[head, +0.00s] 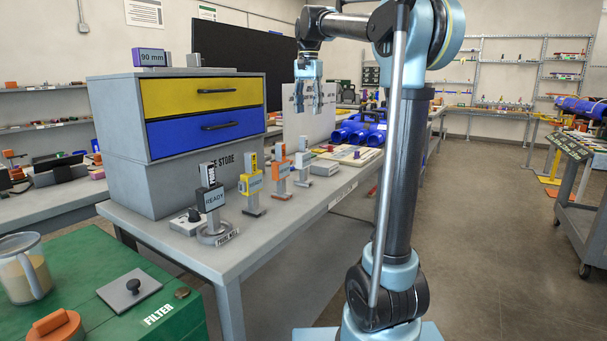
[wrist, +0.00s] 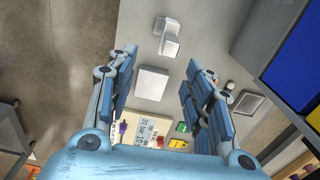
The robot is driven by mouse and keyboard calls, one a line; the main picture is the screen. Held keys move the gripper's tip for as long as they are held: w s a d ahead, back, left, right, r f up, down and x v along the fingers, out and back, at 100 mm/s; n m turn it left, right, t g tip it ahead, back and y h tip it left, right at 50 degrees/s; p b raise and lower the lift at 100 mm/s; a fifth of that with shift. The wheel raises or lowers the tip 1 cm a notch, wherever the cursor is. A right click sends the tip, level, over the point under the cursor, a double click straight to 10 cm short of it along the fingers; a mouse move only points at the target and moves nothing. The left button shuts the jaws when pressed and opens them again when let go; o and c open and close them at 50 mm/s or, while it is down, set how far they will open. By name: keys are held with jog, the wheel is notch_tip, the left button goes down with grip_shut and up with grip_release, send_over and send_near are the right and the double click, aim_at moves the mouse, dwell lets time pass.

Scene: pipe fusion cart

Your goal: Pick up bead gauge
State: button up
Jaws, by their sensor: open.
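No label reading bead gauge is legible, so I cannot tell for sure which thing it is. Upright pieces stand in a row on the grey bench: a dark READY piece (head: 211,199), a yellow one (head: 251,182), an orange one (head: 281,172) and a grey one (head: 303,162). What looks like the grey piece (wrist: 169,38) is at the top of the wrist view. A pale flat block (head: 324,168) lies beside it; in the wrist view the block (wrist: 152,84) shows between the fingers. My gripper (head: 308,111) is open, empty, pointing down above the bench.
A drawer cabinet (head: 204,90) with yellow and blue drawers stands on the bench (head: 275,232), left of the row. Beyond the row, a pale board (wrist: 145,128) carries small coloured items. Blue pipes (head: 360,132) lie farther back.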

jog(key=w+a+r, duration=0.1)
jog(key=w, duration=0.1)
send_near(304, 150)
jog(key=f, duration=0.1)
jog(key=w+f, duration=0.1)
jog(key=f, duration=0.1)
jog(key=w+f, duration=0.1)
jog(key=f, duration=0.1)
jog(key=shift+w+f, duration=0.15)
jog(key=shift+w, duration=0.05)
jog(key=shift+s+f, duration=0.2)
jog(key=shift+f, duration=1.15)
jog(key=shift+s+f, duration=0.15)
jog(key=shift+f, duration=1.2)
grip_shut()
